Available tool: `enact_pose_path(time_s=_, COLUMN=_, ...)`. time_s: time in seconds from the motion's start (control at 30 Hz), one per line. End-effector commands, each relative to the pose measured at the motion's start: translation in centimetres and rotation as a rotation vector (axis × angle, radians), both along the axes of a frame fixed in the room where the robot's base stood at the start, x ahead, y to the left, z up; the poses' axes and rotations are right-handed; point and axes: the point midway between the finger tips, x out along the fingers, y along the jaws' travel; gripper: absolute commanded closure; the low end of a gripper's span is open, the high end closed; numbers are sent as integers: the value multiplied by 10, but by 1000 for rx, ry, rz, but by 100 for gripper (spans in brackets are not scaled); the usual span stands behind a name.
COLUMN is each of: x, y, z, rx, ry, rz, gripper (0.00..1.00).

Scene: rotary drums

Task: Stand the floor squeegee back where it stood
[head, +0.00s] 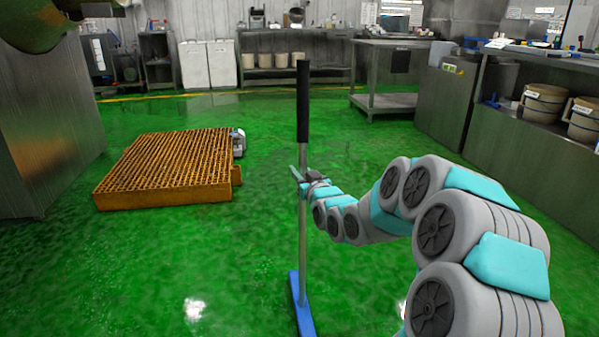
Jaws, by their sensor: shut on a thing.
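The floor squeegee (303,235) is upright in the middle of the head view. It has a black grip at the top, a grey metal pole and a blue head (302,305) at the bottom. My gripper (304,178) is shut on the pole a little below the black grip. My arm reaches to it from the right. I cannot tell whether the blue head touches the green floor or hangs just above it.
An orange slatted platform (165,168) lies on the floor to the left. A steel cabinet (45,130) stands at the far left. Steel benches (385,75) line the back and right, with beige buckets (543,103) on the right. The green floor (330,130) around the squeegee is clear.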

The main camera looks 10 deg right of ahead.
Motion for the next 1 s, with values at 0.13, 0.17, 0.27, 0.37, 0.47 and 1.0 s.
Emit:
enact_pose_path(time_s=0.13, x=0, y=0, z=-1, rx=0, ry=-2, rz=0, gripper=100)
enact_pose_path(time_s=0.17, x=0, y=0, z=-2, rx=1, ry=-3, rz=0, gripper=100)
enact_pose_path(time_s=0.27, x=0, y=0, z=-2, rx=0, ry=-2, rz=0, gripper=61)
enact_pose_path(time_s=0.37, x=0, y=0, z=-2, rx=0, ry=-1, rz=0, gripper=49)
enact_pose_path(time_s=0.47, x=0, y=0, z=-2, rx=0, ry=-1, rz=0, gripper=41)
enact_pose_path(time_s=1.0, x=-30, y=-6, z=0, rx=2, ry=1, rz=-1, gripper=41)
